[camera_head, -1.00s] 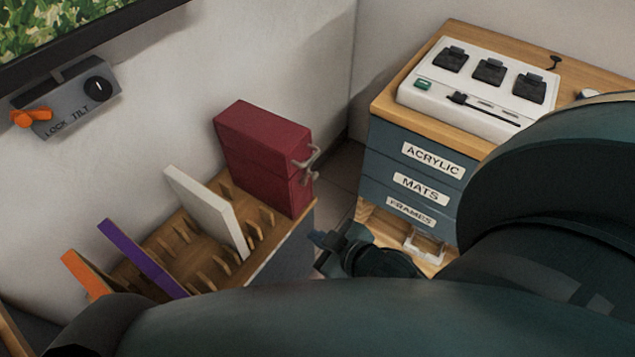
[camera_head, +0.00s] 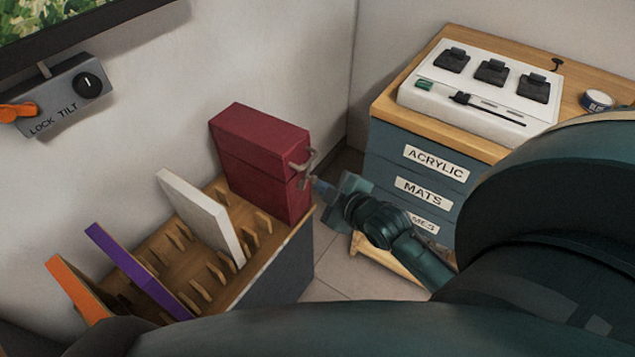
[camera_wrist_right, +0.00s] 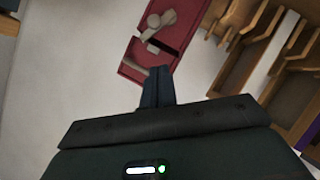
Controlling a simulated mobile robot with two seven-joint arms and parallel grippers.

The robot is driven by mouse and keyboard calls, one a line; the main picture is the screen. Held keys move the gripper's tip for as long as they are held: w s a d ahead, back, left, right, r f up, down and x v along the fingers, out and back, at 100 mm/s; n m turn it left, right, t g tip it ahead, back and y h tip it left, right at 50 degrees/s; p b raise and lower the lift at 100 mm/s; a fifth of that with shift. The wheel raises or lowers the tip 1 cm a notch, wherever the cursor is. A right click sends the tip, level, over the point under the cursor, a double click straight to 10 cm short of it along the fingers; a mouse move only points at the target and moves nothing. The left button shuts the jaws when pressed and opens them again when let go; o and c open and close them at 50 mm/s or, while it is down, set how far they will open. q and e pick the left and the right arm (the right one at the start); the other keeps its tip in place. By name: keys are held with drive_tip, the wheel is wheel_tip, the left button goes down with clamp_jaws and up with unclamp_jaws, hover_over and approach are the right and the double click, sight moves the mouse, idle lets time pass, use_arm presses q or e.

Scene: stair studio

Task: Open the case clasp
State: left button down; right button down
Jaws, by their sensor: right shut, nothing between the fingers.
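The case (camera_head: 260,165) is a dark red upright box at the back end of the wooden rack. Its clasp (camera_head: 306,165), a pale metal lever, is on the right-hand face across the lid seam. My right gripper (camera_head: 318,186) is shut and empty, its tips just right of and slightly below the clasp. In the right wrist view the closed fingertips (camera_wrist_right: 160,72) overlap the lower edge of the red case (camera_wrist_right: 178,28), and the clasp (camera_wrist_right: 155,24) shows beyond them. I cannot tell whether they touch it. My left gripper is not in view.
The slotted rack (camera_head: 222,262) holds a white panel (camera_head: 205,215), a purple panel (camera_head: 135,268) and an orange panel (camera_head: 78,288). A drawer cabinet (camera_head: 385,150) with a white switch box (camera_head: 478,88) stands at the right. Floor shows between rack and cabinet.

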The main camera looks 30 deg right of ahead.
sight(308, 175)
drive_tip(key=w+f, duration=0.1)
drive_tip(key=w, duration=0.1)
drive_tip(key=w+d+f, duration=0.1)
drive_tip(key=f, duration=0.1)
drive_tip(key=w+f, duration=0.1)
drive_tip(key=w, duration=0.1)
drive_tip(key=shift+w+d+f+b, duration=0.3)
drive_tip(key=shift+d+f+b, duration=0.1)
drive_tip(key=shift+d+r+p, duration=0.1)
drive_tip(key=shift+p, duration=0.2)
drive_tip(key=shift+d+m, duration=0.1)
drive_tip(key=shift+m, duration=0.2)
drive_tip(key=shift+w+d+g+y+p, duration=0.2)
drive_tip(key=shift+g+y+p, duration=0.15)
drive_tip(key=shift+p, duration=0.25)
